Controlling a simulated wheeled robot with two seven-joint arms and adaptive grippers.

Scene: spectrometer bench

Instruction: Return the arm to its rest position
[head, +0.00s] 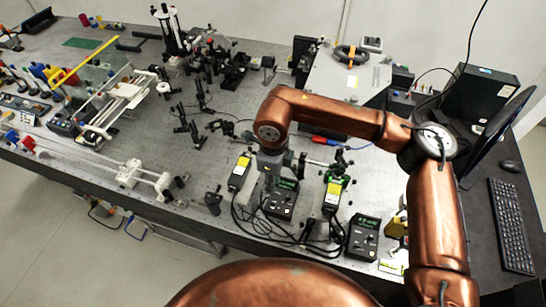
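My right arm is copper coloured. It comes in from the lower right, bends at a dark and silver joint, and reaches left over the bench (225,135). Its wrist turns down in the middle of the bench, and my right gripper (262,183) points down there, among small devices. The gripper is grey, small and partly hidden by the wrist, so its opening and any contact with the bench are unclear. I see nothing clearly held in it. My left arm and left gripper are not in view.
Black control boxes (281,199) and (363,238) with cables sit close to the gripper. Yellow-labelled devices (332,196) stand beside them. Optical mounts (187,125) are left, a large grey box (345,82) behind. A monitor (497,133) and keyboard (511,226) are right.

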